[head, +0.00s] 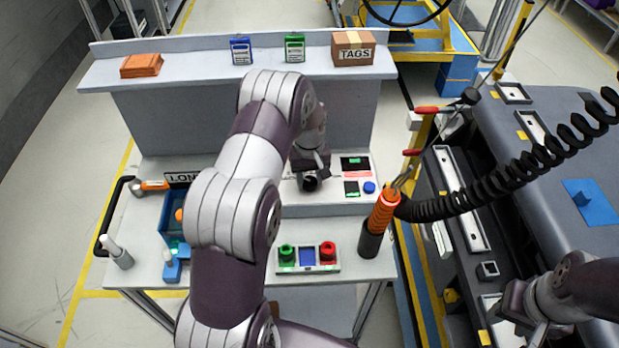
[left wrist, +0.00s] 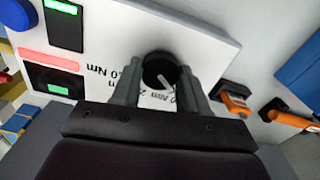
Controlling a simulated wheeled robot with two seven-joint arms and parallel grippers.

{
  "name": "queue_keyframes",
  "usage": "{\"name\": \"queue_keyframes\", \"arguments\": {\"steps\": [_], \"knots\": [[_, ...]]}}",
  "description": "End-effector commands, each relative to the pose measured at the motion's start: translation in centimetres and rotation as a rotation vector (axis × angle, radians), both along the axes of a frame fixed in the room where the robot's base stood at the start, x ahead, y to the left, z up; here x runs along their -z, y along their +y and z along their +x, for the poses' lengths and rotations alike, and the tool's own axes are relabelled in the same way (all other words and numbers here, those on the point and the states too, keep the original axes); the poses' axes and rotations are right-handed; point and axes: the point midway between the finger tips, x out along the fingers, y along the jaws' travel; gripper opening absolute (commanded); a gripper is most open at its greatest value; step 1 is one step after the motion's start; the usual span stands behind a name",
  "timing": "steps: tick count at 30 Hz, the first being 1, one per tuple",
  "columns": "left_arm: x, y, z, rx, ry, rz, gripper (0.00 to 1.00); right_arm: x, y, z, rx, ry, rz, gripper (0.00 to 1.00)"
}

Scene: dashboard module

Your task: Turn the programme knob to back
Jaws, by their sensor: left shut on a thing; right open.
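The programme knob (left wrist: 158,68) is a round black knob with a pale pointer line, on the white face of a control panel (left wrist: 205,55). Printed torque labels in Nm surround it. My left gripper (left wrist: 160,82) is shut on the knob, with one grey finger on each side. In the head view my left gripper (head: 310,180) is at the panel (head: 340,200) and my arm hides much of its left part. The label "back" cannot be made out. My right gripper (head: 525,308) is open at the lower right, over the dashboard module (head: 545,120), away from the panel.
A green display (head: 355,163) and a blue button (head: 369,187) are right of the knob. A box with green and red buttons (head: 327,252) stands in front. An orange tool (head: 384,210) with a coiled black cable stands beside it. Boxes line the shelf (head: 200,62).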

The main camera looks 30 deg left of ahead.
Motion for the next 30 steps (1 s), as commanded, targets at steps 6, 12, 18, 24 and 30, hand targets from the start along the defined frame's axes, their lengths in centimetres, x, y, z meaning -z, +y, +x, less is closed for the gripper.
{"name": "queue_keyframes", "arguments": {"steps": [6, 12, 18, 24, 30], "knots": [[-0.15, 0.06, 0.15, -0.081, -0.005, 0.002, 0.13, 0.12, 0.0, 0.0, 0.0, 0.0, 0.0, 0.43], [-0.19, 0.08, 0.17, -0.112, -0.005, 0.002, 0.13, 0.14, 0.0, 0.0, 0.0, 0.0, 0.0, 0.43], [-0.21, 0.08, 0.18, -0.117, -0.006, 0.002, 0.13, 0.14, 0.0, 0.0, 0.0, 0.0, 0.0, 0.43], [-0.22, 0.09, 0.2, -0.116, -0.006, 0.002, 0.47, 0.13, 0.0, 0.01, 0.0, 0.0, 0.0, 0.43], [-0.14, 0.06, 0.12, -0.116, -0.004, 0.001, 0.69, 0.14, 0.0, 0.0, 0.0, 0.0, 0.0, 0.43]]}}
